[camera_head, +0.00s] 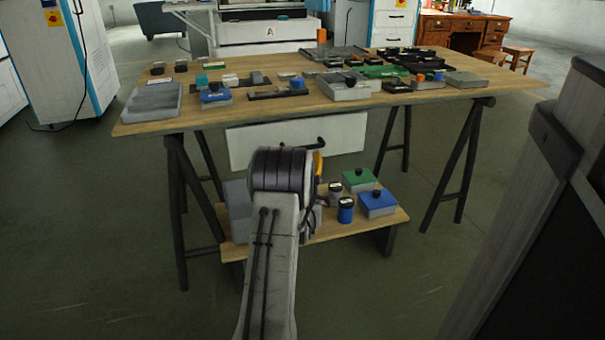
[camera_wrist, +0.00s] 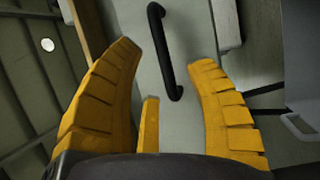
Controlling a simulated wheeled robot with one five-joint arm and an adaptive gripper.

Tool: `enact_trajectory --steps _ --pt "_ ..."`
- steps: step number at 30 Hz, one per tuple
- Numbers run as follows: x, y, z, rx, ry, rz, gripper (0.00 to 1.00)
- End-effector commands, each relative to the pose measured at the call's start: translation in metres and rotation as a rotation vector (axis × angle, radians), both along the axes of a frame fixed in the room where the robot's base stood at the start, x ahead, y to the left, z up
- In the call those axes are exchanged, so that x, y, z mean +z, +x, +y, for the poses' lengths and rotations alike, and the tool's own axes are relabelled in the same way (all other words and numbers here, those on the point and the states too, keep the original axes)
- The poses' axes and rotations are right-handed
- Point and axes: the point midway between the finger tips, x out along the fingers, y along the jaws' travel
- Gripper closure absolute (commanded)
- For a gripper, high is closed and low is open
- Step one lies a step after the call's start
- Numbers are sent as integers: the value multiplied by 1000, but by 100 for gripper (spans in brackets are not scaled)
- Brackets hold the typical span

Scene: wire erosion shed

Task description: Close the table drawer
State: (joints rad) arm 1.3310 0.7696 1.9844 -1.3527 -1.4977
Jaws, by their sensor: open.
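The table drawer (camera_head: 345,136) shows a plain pale front below the front edge of the wooden table (camera_head: 412,97). How far it stands out is hard to tell. Its black bar handle (camera_head: 313,143) is partly hidden by my arm. In the wrist view the drawer front (camera_wrist: 190,25) lies ahead, with the curved handle (camera_wrist: 157,32) upright in the picture. My gripper (camera_wrist: 165,60) is open, its yellow fingers apart on either side of the handle's lower end in the picture. Contact cannot be seen. In the head view only a yellow sliver of a finger (camera_head: 318,163) shows.
Grey blocks and small fixtures (camera_head: 345,88) cover the tabletop. A low shelf (camera_head: 335,232) under the drawer holds a blue box (camera_head: 378,204), a green box (camera_head: 358,180) and cylinders. Dark trestle legs (camera_head: 460,160) stand at both sides. Floor in front is clear.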

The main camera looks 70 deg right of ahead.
Motion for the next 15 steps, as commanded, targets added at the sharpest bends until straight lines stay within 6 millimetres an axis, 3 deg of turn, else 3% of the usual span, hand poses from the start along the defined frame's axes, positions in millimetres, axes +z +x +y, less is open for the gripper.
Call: enact_trajectory --steps 6,15 --pt "-5 -6 27 0 3 1 50" --pt "-8 -11 46 0 0 0 50"
